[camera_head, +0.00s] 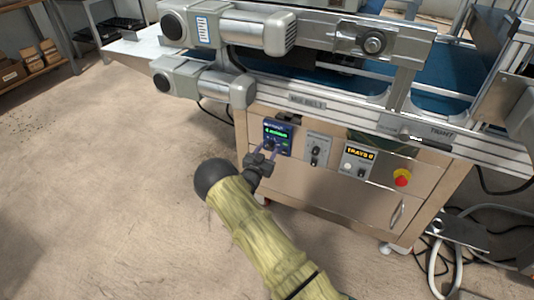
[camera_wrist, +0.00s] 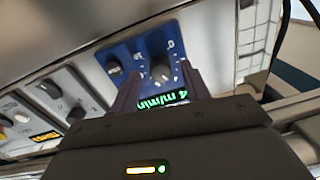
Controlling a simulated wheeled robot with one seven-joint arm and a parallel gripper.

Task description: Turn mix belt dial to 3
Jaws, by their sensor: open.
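A blue control panel (camera_head: 279,129) with a lit green display is on the left of the metal cabinet front. In the wrist view the blue panel (camera_wrist: 135,48) shows tilted, with a dial (camera_wrist: 161,70) ringed by small white marks and a second dark knob (camera_wrist: 113,68) to its left. The green display (camera_wrist: 163,99) appears to read 4 m/min. My gripper (camera_wrist: 159,74) is open, one finger on each side of the marked dial. I cannot tell whether the fingers touch it, nor read its setting. In the head view my gripper (camera_head: 268,147) covers the lower part of the panel.
Right of the blue panel are a grey switch plate (camera_head: 316,150), a box with a yellow display (camera_head: 358,155) and a red emergency button (camera_head: 402,177). The conveyor rail (camera_head: 345,119) runs above. A cabinet handle (camera_head: 397,213) sits lower right. Floor left of the cabinet is clear.

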